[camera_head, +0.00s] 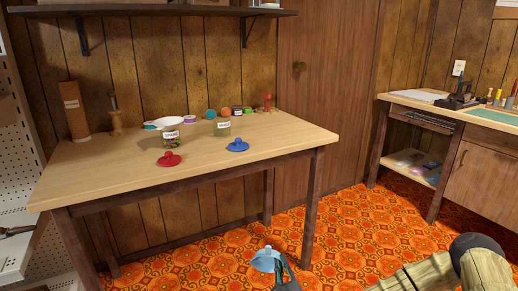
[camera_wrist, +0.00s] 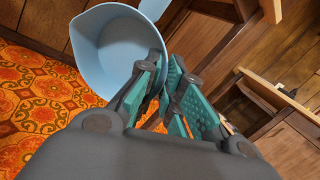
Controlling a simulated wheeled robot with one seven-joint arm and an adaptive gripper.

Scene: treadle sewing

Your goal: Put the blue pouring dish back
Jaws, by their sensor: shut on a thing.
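The blue pouring dish (camera_wrist: 108,48) is light blue, round and hollow, with a spout at its upper rim. In the wrist view its wall is between the green-padded fingers of my gripper (camera_wrist: 165,88), which is shut on it. In the head view the dish (camera_head: 265,259) and my gripper (camera_head: 281,268) are low at the bottom middle, over the patterned floor and in front of the wooden table (camera_head: 110,174). The dish is apart from the table and looks tilted.
On the table stand two labelled jars, one with a white funnel (camera_head: 171,123) on top. A red lid (camera_head: 169,159) and a blue lid (camera_head: 237,146) lie near the front. Several small items line the back. A brown cylinder (camera_head: 73,112) stands at left. The table's front right is clear.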

